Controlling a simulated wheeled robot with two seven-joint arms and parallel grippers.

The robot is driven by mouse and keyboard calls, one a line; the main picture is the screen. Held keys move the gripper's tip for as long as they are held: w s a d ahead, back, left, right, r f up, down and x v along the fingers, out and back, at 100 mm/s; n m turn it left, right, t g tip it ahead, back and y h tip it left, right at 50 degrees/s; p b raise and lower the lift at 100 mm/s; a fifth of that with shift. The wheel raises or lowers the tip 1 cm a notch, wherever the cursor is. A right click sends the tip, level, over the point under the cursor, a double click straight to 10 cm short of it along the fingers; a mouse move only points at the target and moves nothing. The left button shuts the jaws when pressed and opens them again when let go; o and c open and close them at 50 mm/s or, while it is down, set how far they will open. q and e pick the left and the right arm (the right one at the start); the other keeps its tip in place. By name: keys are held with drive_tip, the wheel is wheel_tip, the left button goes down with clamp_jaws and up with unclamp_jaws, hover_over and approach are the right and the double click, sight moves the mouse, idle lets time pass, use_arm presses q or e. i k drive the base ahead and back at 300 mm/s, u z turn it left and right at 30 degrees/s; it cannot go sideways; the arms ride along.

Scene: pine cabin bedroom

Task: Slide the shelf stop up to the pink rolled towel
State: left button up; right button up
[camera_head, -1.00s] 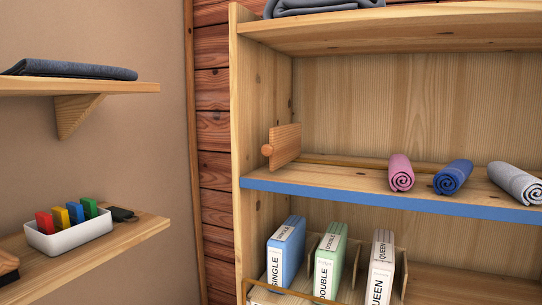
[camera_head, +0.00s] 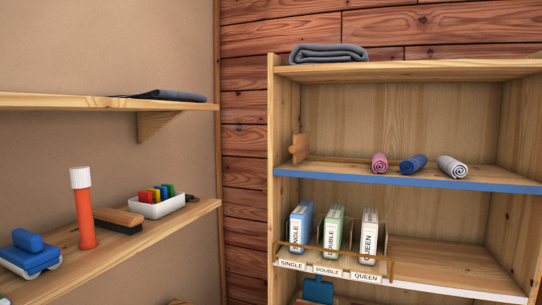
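The wooden shelf stop (camera_head: 300,147) with its round knob stands upright at the left end of the blue-edged shelf (camera_head: 400,181), near the bookcase's left side wall. The pink rolled towel (camera_head: 380,163) lies on the same shelf to the right, with a clear gap between it and the stop. A blue rolled towel (camera_head: 413,164) and a grey rolled towel (camera_head: 453,167) lie further right. Neither of my grippers is in view.
Labelled boxes, including a green one (camera_head: 333,231), stand in a divided rack on the shelf below. A folded grey cloth (camera_head: 328,53) lies on top. A left wall shelf holds an orange bottle (camera_head: 82,208), a brush (camera_head: 119,218) and a white tray (camera_head: 157,209).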

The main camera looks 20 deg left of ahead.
sight(300, 148)
drive_tip(key=z, duration=0.55)
drive_tip(key=i, duration=1.25)
drive_tip(key=u, duration=0.75)
